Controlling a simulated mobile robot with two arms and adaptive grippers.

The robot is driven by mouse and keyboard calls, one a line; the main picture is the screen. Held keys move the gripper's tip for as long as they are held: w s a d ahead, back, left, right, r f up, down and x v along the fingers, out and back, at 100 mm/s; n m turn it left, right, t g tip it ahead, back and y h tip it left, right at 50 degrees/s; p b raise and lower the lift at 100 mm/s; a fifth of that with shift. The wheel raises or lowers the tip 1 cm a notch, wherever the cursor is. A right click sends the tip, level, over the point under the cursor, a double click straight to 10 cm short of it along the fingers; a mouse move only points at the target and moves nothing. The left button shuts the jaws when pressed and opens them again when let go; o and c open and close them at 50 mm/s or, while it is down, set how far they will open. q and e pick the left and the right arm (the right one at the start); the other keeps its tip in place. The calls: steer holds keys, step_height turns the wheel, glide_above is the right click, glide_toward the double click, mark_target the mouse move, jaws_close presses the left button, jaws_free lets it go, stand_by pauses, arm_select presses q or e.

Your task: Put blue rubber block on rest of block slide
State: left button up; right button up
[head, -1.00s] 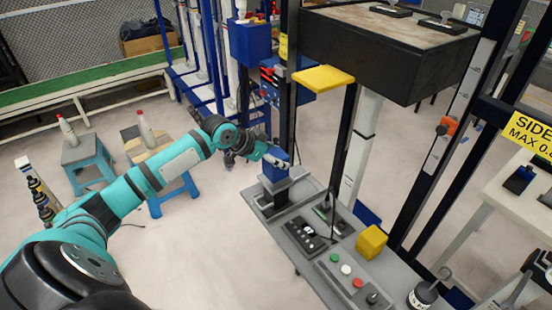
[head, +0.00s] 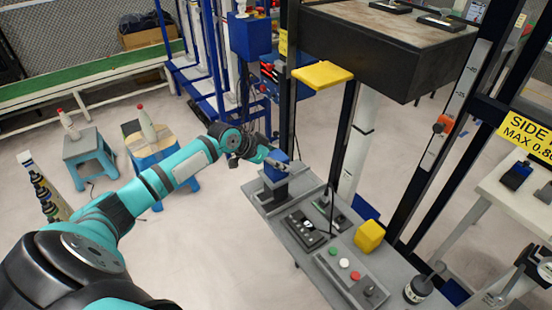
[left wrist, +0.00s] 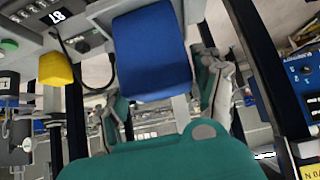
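The blue rubber block (head: 277,168) is at the top of a dark grey stand (head: 275,190) at the far left end of the grey bench. It appears upright; I cannot see whether its underside touches the stand. In the left wrist view, the blue block (left wrist: 152,55) fills the upper middle, between the two fingers. My left gripper (head: 268,157) is at the block, coming in from the left. A narrow gap seems to show beside the right-hand finger, and the block hides part of the other, so its grip is unclear. My right gripper is not in view.
The grey bench carries a yellow block (head: 370,236), a black display box (head: 305,228) and a button panel (head: 350,275). Two stools (head: 90,158) with bottles stand left, beyond my arm.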

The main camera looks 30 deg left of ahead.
arm_select(q)
steer(key=shift+o, duration=0.9)
steer(key=shift+r, duration=0.3)
steer(key=b+v, duration=0.2)
steer(key=v, duration=1)
